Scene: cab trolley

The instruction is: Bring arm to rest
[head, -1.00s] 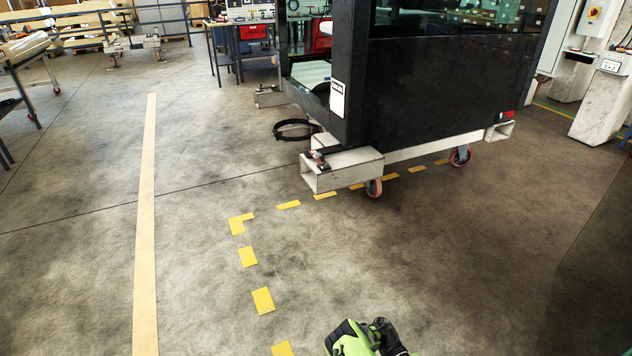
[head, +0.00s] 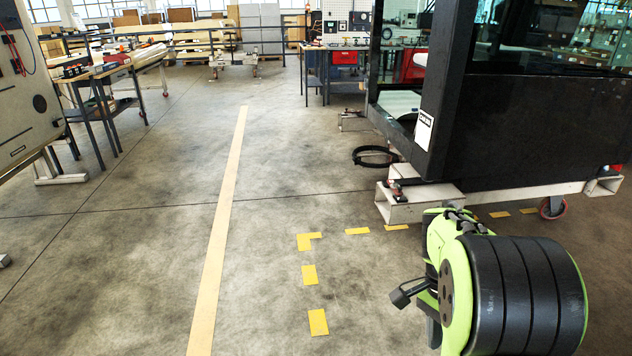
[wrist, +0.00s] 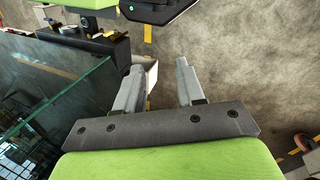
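My arm (head: 510,290), green with black bands, stands up in the lower right of the head view, in front of the black cab's lower corner. The fingers of my gripper cannot be made out there. In the wrist view my gripper (wrist: 160,75) shows two grey fingers spread apart with nothing between them. Bare floor and a strip of yellow tape show beyond them. Dark glass of the cab (wrist: 60,75) fills the left of the wrist view, beside the fingers; I cannot tell the gap.
The black cab (head: 450,120) rests on a white wheeled trolley (head: 425,205) at the right. Workbenches (head: 100,75) stand at the left, and a grey panel (head: 25,110) is at the left edge. The floor around the cream line (head: 222,235) is clear. A black coil (head: 373,156) lies by the trolley.

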